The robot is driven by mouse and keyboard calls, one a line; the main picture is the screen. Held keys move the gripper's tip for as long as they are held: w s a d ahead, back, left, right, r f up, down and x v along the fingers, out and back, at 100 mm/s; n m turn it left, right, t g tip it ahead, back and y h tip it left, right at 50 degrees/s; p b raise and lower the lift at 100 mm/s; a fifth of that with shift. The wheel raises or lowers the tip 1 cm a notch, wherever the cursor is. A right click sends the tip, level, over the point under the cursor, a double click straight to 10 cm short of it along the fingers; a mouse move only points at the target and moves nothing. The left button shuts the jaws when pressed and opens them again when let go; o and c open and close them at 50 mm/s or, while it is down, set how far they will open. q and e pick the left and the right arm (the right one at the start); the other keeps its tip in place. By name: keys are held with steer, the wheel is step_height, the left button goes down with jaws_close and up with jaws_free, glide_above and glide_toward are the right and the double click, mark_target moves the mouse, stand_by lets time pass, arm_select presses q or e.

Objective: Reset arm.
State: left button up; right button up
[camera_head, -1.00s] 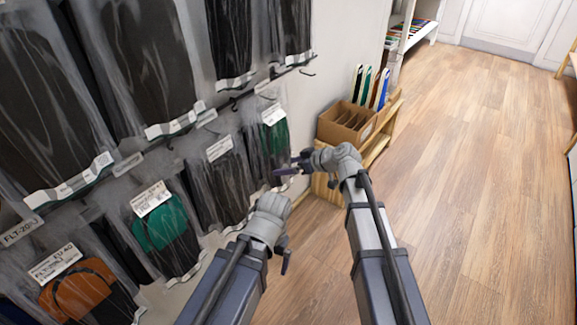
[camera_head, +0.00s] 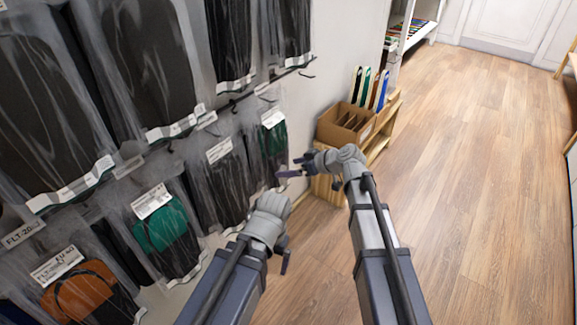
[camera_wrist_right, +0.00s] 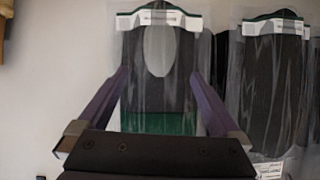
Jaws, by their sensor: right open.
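My right gripper (camera_head: 297,167) reaches toward the hanging insole packs. It is open and empty. In the right wrist view its two purple fingers (camera_wrist_right: 162,95) stand apart, one on each side of a clear insole pack (camera_wrist_right: 155,90) with a green lower part, which hangs beyond them. In the head view this pack (camera_head: 273,140) hangs at the right end of the lower row. My left arm comes in from the lower left; its gripper (camera_head: 285,258) points down and away, mostly hidden behind the wrist, so its jaws cannot be judged.
Several clear packs of dark insoles hang on the wall at left, among them a green one (camera_head: 162,228) and an orange one (camera_head: 78,290). A cardboard box (camera_head: 345,125) with dividers stands on a wooden shelf (camera_head: 380,140). The wooden floor (camera_head: 480,180) at right is clear.

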steer(key=p+v, duration=0.2)
steer(key=v, duration=0.4)
steer(key=shift+p, duration=0.4)
steer(key=shift+f, duration=0.1)
steer(key=b+x, duration=0.4)
steer(key=x, duration=0.3)
steer(key=shift+w+a+f+b, duration=0.15)
steer(key=shift+w+a+b, duration=0.05)
steer(key=shift+a+b, duration=0.1)
steer(key=shift+r+p, duration=0.25)
steer(key=shift+p, duration=0.05)
steer(key=shift+s, duration=0.1)
steer(key=shift+f, duration=0.1)
